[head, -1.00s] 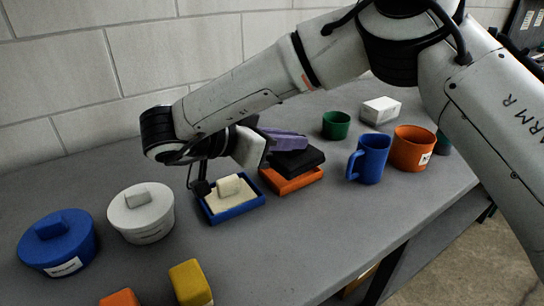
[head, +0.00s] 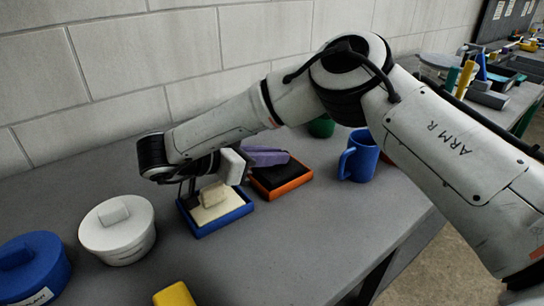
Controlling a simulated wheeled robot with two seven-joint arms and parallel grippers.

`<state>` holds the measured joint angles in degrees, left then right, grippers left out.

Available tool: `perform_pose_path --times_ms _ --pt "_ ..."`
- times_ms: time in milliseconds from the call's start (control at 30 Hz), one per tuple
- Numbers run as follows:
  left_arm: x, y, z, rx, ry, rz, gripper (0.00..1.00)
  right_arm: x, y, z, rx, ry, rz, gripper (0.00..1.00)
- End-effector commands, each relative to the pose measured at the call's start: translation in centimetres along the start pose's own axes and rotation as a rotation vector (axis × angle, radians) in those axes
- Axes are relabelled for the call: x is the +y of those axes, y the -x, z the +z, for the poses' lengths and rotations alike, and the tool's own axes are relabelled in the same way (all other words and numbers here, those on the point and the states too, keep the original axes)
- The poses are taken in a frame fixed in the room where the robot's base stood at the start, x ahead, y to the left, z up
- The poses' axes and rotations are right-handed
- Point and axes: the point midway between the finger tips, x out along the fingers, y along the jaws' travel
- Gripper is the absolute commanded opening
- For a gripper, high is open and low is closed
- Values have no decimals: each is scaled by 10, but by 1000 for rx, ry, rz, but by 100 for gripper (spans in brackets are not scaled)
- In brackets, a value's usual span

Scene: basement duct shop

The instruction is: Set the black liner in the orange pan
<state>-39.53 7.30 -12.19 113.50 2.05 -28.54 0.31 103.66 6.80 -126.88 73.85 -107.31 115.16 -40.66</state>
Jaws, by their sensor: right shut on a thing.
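The black liner (head: 272,176) sits low within the orange pan (head: 290,188), with the orange rim showing along its near and right sides. My left gripper is not in view.
A blue pan (head: 242,211) with a cream liner (head: 222,208) stands just left of the orange pan. A blue mug (head: 360,158) and green cup (head: 321,127) are to the right. White (head: 118,240) and blue lidded pots (head: 35,268) stand left. The near bench is mostly clear.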

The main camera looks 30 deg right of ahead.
Motion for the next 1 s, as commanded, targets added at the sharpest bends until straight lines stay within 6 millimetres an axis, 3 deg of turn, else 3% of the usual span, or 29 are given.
perform_pose_path --times_ms 367,400,500,833,1000 --pt "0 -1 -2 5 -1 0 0 0 -2 5 1 -1 -1 0" --pt "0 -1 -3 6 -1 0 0 0 -2 4 0 -2 -2 17" --pt "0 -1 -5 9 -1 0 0 0 -2 4 0 -1 -2 31" --pt "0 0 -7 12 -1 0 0 0 0 1 0 -2 -2 31" --pt "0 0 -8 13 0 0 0 -1 23 0 3 -3 -7 31"
